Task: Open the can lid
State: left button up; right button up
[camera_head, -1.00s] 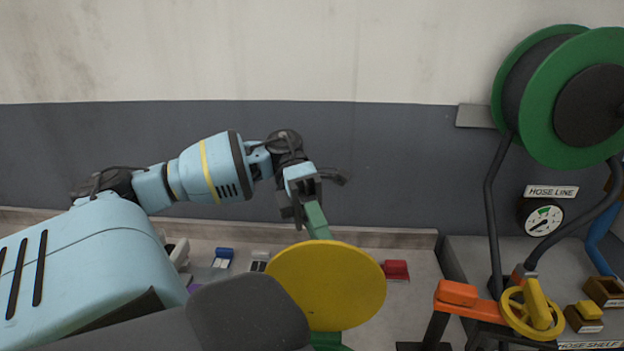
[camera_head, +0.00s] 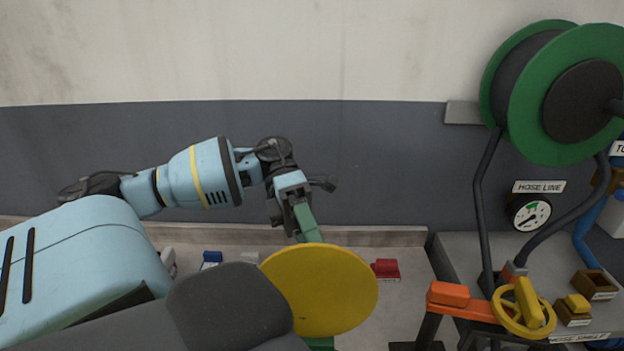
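The can lid is a round yellow disc (camera_head: 319,290) at the lower middle of the head view, its broad face towards me. A green bar (camera_head: 306,222) rises from behind its top edge. A bit of green (camera_head: 321,343) shows under the disc; the rest of the can is hidden. My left gripper (camera_head: 292,214) comes in from the left above the disc, with its fingers closed around the upper end of the green bar. My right gripper is not in view.
A red block (camera_head: 386,270) and a blue block (camera_head: 211,258) lie on the surface behind. At the right stand a green hose reel (camera_head: 548,90), an orange stand with a yellow handwheel (camera_head: 523,308) and a dial gauge (camera_head: 530,212).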

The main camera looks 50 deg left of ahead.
pick_arm(q)
jog(key=shift+a+f, duration=0.1)
jog(key=shift+f, duration=0.25)
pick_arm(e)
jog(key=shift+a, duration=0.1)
pick_arm(q)
jog(key=b+v, duration=0.1)
jog(key=v, duration=0.7)
jog(key=shift+r+b, duration=0.4)
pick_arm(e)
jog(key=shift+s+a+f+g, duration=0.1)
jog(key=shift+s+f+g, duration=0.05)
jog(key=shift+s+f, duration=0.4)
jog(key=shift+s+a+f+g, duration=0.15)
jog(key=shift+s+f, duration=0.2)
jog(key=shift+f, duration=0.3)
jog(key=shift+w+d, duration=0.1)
